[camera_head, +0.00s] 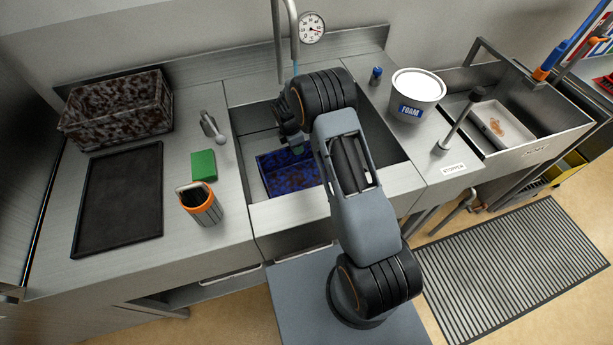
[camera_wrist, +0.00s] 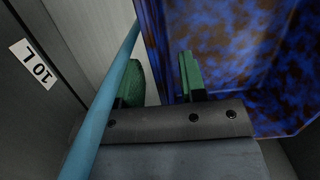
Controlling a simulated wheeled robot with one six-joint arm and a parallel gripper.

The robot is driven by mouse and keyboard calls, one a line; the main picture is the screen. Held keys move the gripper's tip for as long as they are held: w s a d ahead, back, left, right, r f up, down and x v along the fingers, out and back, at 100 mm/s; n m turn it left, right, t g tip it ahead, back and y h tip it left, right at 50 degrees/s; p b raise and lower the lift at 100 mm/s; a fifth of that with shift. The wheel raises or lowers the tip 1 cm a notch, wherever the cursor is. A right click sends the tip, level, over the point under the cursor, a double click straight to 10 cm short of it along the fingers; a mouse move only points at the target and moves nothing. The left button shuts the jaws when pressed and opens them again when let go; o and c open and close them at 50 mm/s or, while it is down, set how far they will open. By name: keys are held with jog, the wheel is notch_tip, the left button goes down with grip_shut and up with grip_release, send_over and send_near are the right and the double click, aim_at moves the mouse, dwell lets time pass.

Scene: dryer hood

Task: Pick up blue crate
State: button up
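The blue crate (camera_head: 290,172), mottled blue and brown, sits in the middle sink basin in the head view. In the wrist view the crate (camera_wrist: 235,50) fills the right side. My gripper (camera_wrist: 161,78) has two green fingers standing apart, with the near edge of the crate's wall showing in the gap between them. The right finger is over the crate's inside and the left finger is outside it. I cannot tell whether either finger touches the wall. In the head view my gripper (camera_head: 297,149) is down in the basin, partly hidden by my arm.
A blue hose (camera_wrist: 100,105) runs close by the left finger. The basin wall with a "10 L" label (camera_wrist: 35,65) is at the left. A brown mottled crate (camera_head: 118,105), black tray (camera_head: 120,200), green block (camera_head: 203,165) and white FOAM tub (camera_head: 415,92) stand on the counter.

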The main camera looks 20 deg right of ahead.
aim_at(297, 162)
jog(key=shift+w+d+f, duration=0.1)
jog(key=shift+d+f, duration=0.1)
jog(key=shift+f, duration=1.4)
jog(key=shift+c, duration=0.3)
grip_shut()
